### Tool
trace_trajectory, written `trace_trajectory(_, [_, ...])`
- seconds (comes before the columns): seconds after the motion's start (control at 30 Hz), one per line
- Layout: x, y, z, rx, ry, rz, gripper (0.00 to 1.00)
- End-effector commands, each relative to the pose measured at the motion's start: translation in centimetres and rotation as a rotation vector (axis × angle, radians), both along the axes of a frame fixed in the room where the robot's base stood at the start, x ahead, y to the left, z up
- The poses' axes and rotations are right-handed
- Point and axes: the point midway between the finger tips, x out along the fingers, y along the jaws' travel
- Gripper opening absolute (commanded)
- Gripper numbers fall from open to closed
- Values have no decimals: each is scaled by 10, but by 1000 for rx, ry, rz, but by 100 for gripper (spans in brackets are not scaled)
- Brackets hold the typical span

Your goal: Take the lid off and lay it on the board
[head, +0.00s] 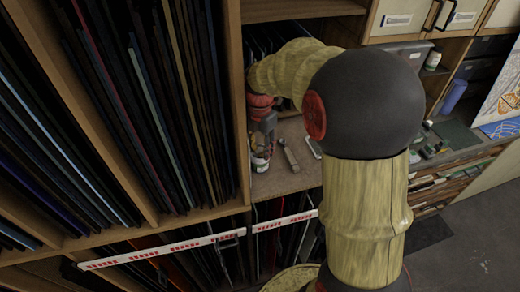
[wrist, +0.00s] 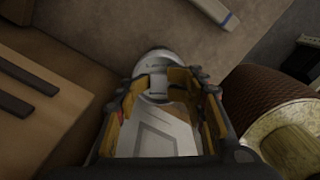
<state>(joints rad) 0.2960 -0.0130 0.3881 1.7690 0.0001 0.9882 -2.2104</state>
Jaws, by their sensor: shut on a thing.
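A small pale jar (head: 260,163) with a coloured label stands on the wooden surface (head: 285,182) inside the shelf bay. My gripper (head: 262,143) points down over its top. In the wrist view a round grey-white top with dark lettering (wrist: 156,64) sits at the fingertips. My gripper (wrist: 158,84) is shut on this top, which looks like the lid. Whether the lid is still seated on the jar is hidden by the fingers. I cannot tell for sure which surface is the board; a dark green flat panel (head: 456,134) lies at the right.
A flat-handled tool (head: 289,156) lies right of the jar, with a pale flat object (head: 313,147) beyond it. Upright glass sheets in a rack (head: 150,100) stand close on the left. A blue bottle (head: 453,96) stands at the right. My arm hides the middle of the bay.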

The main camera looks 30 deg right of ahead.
Motion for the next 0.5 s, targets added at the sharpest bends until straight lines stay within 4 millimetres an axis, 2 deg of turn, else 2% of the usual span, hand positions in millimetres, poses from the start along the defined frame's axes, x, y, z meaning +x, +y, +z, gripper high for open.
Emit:
trace_trajectory(0.03, [-7, 2, -13, 7, 27, 1, 7])
trace_trajectory(0.23, [-7, 2, -13, 7, 27, 5, 7])
trace_trajectory(0.37, [-7, 2, -13, 8, 27, 97, 7])
trace_trajectory(0.4, [-7, 2, -13, 7, 27, 102, 2])
trace_trajectory(0.5, [-7, 2, -13, 7, 27, 100, 2])
